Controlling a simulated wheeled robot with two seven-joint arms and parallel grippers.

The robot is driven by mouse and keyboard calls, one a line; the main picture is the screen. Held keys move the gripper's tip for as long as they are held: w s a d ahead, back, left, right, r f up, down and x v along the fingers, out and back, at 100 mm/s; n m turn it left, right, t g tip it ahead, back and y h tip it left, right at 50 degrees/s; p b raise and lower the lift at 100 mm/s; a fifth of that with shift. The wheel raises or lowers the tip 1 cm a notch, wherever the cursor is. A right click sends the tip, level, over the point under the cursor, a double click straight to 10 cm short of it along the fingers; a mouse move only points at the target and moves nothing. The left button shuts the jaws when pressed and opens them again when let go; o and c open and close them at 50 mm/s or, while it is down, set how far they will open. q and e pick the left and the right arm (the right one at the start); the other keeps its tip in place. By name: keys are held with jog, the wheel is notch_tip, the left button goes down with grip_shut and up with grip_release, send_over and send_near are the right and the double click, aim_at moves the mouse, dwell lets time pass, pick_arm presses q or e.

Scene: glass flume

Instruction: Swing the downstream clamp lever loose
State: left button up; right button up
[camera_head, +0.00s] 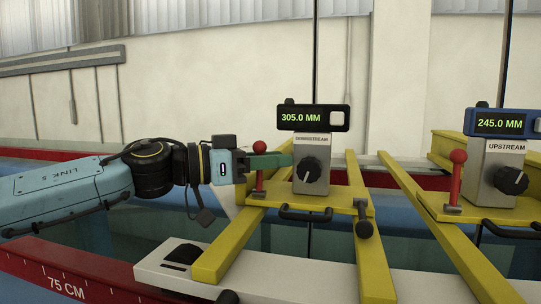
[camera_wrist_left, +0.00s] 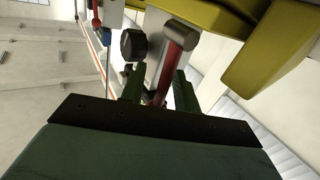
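The downstream clamp lever (camera_head: 259,181) is a red stem with a red ball on top, upright at the left of the grey DOWNSTREAM gauge block (camera_head: 312,168). My left gripper (camera_head: 270,161) reaches in from the left, its green fingers at the lever just below the ball. In the left wrist view the lever (camera_wrist_left: 172,62) runs between the two fingertips of the gripper (camera_wrist_left: 159,88), with a narrow gap appearing on both sides, so the fingers look open around it. The lever's ball end is hidden there. My right gripper is not in view.
The downstream display (camera_head: 312,118) reads 305.0 MM. A black knob (camera_head: 311,171) and black handle (camera_head: 306,214) are close by on the yellow carriage (camera_head: 338,203). The upstream gauge (camera_head: 497,169), with its own red lever (camera_head: 456,177), stands to the right.

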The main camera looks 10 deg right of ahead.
pick_arm(q)
jog(key=shift+c, duration=0.4)
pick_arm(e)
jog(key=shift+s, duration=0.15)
pick_arm(q)
grip_shut()
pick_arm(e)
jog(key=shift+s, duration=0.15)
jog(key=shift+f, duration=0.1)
pick_arm(q)
jog(key=shift+s+a+f+m+h+b, duration=0.1)
jog(key=shift+s+a+m+h+b, duration=0.1)
jog(key=shift+s+m+h+b, duration=0.45)
jog(key=shift+s+a+m+h+b, duration=0.2)
jog(key=shift+m+h+b, duration=0.15)
jog(key=shift+m+b, duration=0.5)
jog(key=shift+s+a+m+g+h+b, duration=0.15)
jog(key=shift+s+m+g+h+b, duration=0.3)
jog(key=shift+m, duration=0.55)
jog(key=shift+s+a+m+g+h+b, duration=0.15)
jog(key=shift+s+m+h+b, duration=0.15)
jog(key=shift+m+h+b, duration=0.5)
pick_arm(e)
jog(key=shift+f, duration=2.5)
pick_arm(q)
jog(key=shift+m+y, duration=0.25)
jog(key=shift+m, duration=0.05)
jog(key=shift+o, duration=0.4)
grip_release()
